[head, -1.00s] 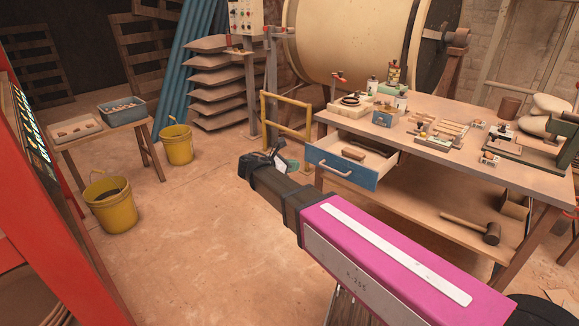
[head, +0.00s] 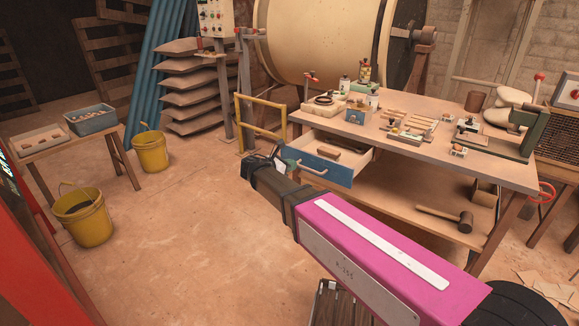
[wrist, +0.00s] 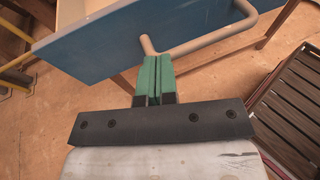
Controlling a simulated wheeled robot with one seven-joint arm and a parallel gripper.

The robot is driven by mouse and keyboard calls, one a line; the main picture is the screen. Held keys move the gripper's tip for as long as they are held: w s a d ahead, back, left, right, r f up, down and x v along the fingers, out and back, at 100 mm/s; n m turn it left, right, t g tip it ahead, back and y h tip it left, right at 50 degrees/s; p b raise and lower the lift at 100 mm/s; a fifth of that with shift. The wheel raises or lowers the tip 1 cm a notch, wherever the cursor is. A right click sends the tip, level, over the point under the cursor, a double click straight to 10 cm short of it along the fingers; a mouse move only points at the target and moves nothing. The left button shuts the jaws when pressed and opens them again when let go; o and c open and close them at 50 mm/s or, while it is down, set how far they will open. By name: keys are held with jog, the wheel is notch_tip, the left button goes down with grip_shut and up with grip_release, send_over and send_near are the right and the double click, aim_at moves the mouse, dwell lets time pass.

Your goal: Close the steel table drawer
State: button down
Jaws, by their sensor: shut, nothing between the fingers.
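The steel table (head: 437,167) stands at the right in the head view. Its drawer (head: 326,165) has a blue front and is pulled open, with a brown brush-like item (head: 322,151) inside. My gripper (head: 291,164) is at the left part of the drawer front, near the handle (head: 312,171). In the wrist view the green fingers (wrist: 152,62) are shut together and empty. Their tips are at the left end of the bar handle (wrist: 215,38), in front of the blue drawer front (wrist: 100,45). I cannot tell whether they touch it.
Tools and small boxes crowd the tabletop; a mallet (head: 447,217) lies on the lower shelf. A yellow rail (head: 260,126) stands left of the table. Yellow buckets (head: 83,217) and a side table (head: 48,144) are at the left. The floor between is clear.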

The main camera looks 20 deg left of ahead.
jog(key=w+d, duration=0.2)
jog(key=w, duration=0.4)
jog(key=w+d, duration=0.3)
jog(key=w, duration=0.4)
jog(key=w+d, duration=0.3)
jog(key=w, duration=0.4)
jog(key=shift+d, duration=0.15)
jog(key=shift+w, duration=0.3)
jog(key=shift+w+d, duration=0.1)
jog(key=shift+w, duration=0.05)
jog(key=shift+r, duration=0.1)
